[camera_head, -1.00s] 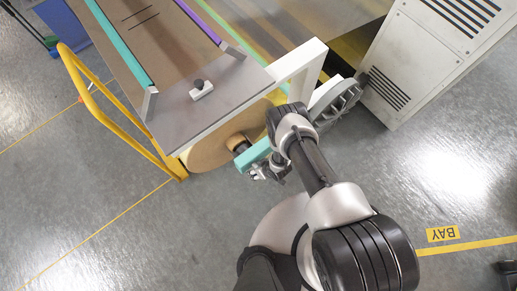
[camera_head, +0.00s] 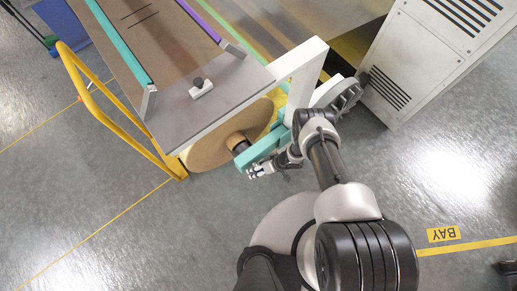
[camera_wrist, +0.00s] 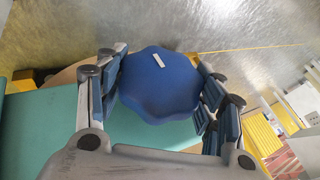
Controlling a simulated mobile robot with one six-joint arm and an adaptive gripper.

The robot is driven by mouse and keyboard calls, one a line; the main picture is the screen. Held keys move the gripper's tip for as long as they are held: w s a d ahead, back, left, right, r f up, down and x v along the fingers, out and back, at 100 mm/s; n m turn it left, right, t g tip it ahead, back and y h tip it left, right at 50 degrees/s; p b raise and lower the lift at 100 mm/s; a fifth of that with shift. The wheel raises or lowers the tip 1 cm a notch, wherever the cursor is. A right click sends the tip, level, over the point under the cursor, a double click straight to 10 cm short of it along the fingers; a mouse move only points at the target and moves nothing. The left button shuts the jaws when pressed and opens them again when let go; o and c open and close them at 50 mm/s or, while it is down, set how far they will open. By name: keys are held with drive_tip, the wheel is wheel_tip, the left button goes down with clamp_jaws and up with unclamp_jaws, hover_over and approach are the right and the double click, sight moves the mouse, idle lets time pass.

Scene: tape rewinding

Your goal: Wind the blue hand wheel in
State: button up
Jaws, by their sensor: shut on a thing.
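The blue hand wheel (camera_wrist: 158,90) is a lobed knob with a short white mark on top. In the wrist view it sits between the blue-padded fingers of my gripper (camera_wrist: 160,70), which is shut on it from both sides. The teal crank bar (camera_head: 265,149) runs from the dark hub beside the brown reel disc (camera_head: 215,150); its teal surface also fills the lower left of the wrist view (camera_wrist: 40,130). In the head view my gripper (camera_head: 262,169) is beside the bar, and I cannot make out the wheel there.
A grey-topped table (camera_head: 205,100) with teal and purple strips stands above the disc. A yellow rail (camera_head: 115,120) is at its left, a white frame (camera_head: 303,68) and a grey vented cabinet (camera_head: 425,60) at its right. The floor in front is open.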

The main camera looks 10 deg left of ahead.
drive_tip(key=shift+w, duration=0.1)
drive_tip(key=o, duration=1)
drive_tip(key=shift+o, duration=0.2)
drive_tip(key=v, duration=1.2)
